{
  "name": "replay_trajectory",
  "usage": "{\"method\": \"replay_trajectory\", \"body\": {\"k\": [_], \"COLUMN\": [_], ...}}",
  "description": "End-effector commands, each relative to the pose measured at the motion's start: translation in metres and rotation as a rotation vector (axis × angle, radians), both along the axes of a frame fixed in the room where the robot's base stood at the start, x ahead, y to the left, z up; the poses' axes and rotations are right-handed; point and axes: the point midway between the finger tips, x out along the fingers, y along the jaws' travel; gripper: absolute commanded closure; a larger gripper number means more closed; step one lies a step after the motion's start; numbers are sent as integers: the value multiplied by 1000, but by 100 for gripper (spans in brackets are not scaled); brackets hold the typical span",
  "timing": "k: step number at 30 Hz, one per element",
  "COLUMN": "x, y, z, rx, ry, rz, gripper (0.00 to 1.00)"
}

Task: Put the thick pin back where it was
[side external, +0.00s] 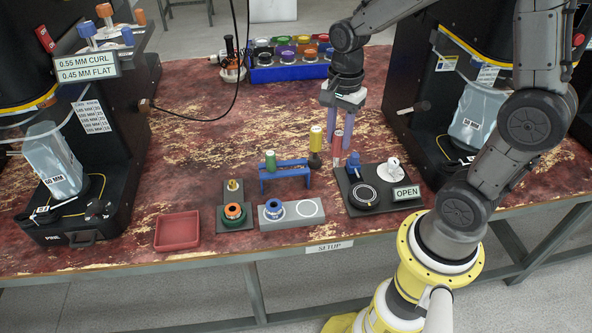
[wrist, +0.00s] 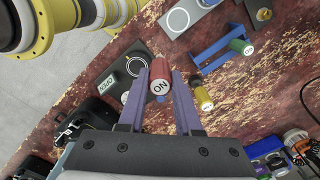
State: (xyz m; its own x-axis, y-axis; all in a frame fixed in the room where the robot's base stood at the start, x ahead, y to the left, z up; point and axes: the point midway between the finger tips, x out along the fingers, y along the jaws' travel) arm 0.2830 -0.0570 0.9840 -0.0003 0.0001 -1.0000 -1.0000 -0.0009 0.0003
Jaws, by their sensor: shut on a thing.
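A pin with a red head (side external: 337,146) is between the purple fingers of my gripper (side external: 338,140), upright in the side view, its pale lower end pointing down. In the wrist view its red head (wrist: 160,72) with a lettered white end sits between the fingertips (wrist: 168,84). A yellow pin (side external: 316,138) stands just left of it, with a dark part below; the wrist view shows it right of the fingers (wrist: 203,97). A green pin (side external: 270,160) is at the left end of the blue rack (side external: 292,164). I cannot tell which pin is thickest.
A dark fixture (side external: 362,207) with a round plate and an OPEN sign (side external: 406,193) stands right of the rack. A grey block (side external: 276,222) with a blue ring is in front. A red tray (side external: 177,232) lies left. Black machines flank the work area.

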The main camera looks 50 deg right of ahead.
Motion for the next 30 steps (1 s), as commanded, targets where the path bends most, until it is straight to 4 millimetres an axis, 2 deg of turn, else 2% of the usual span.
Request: {"method": "replay_trajectory", "body": {"k": [4, 14, 18, 22, 30], "x": [19, 88, 107, 121, 133], "y": [-5, -18, -22, -25, -27], "z": [-10, -42, -68, -84, -98], "rx": [1, 0, 1, 0, 0], "ry": [3, 3, 4, 2, 0], "rz": [0, 0, 0, 0, 0], "gripper": [100, 100, 100, 100, 100]}}
